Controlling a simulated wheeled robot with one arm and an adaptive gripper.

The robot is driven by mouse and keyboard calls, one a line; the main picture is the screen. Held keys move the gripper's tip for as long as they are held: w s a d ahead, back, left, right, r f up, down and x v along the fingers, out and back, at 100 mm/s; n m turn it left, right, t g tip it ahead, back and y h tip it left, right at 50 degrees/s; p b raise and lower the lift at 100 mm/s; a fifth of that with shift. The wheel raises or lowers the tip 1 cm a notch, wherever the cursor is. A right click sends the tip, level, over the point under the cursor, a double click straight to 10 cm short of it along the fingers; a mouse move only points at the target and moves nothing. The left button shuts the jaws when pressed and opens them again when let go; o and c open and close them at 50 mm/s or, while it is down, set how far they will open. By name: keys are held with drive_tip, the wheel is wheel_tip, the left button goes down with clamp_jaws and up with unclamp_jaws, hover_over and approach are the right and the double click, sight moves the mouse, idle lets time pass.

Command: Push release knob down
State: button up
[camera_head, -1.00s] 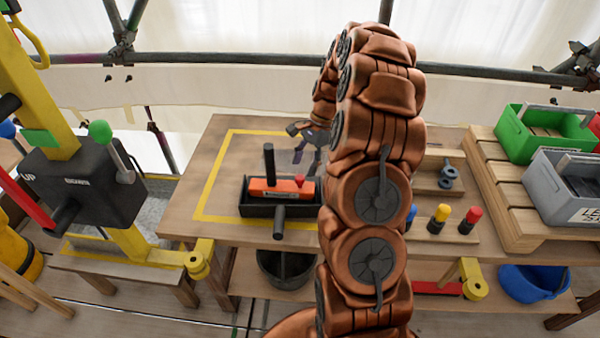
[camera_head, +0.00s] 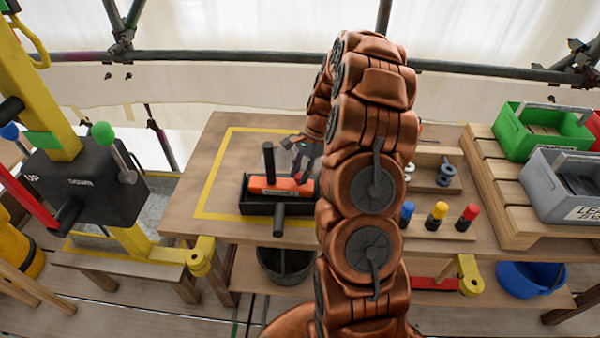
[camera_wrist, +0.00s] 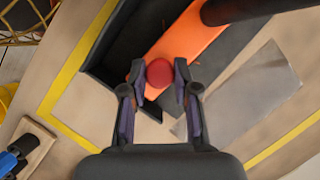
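The red round knob (camera_wrist: 159,73) sits on the orange block (camera_wrist: 190,38) in the wrist view. The orange block also shows in the head view (camera_head: 270,186), lying in a black tray (camera_head: 258,208) with an upright black post. My gripper (camera_wrist: 158,76) is over the block's right end, its two fingers apart on either side of the knob. It also shows in the head view (camera_head: 302,172), pointing down at the block. I cannot tell whether the fingers touch the knob. In the head view the gripper mostly hides the knob.
The tray stands on a wooden table (camera_head: 200,160) inside a yellow outline. The black post (camera_head: 269,160) rises close to the left of my gripper. Colored pegs (camera_head: 437,214) stand to the right. A black lever box (camera_head: 85,185) is at the left.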

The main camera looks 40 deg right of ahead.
clamp_jaws()
drive_tip(key=shift+f, duration=0.1)
drive_tip(key=shift+f+b, duration=0.4)
drive_tip(key=shift+b, duration=0.35)
drive_tip(key=shift+s, duration=0.1)
drive_tip(key=o, duration=0.6)
unclamp_jaws()
drive_tip(key=shift+o, duration=0.2)
drive_tip(key=shift+r, duration=0.15)
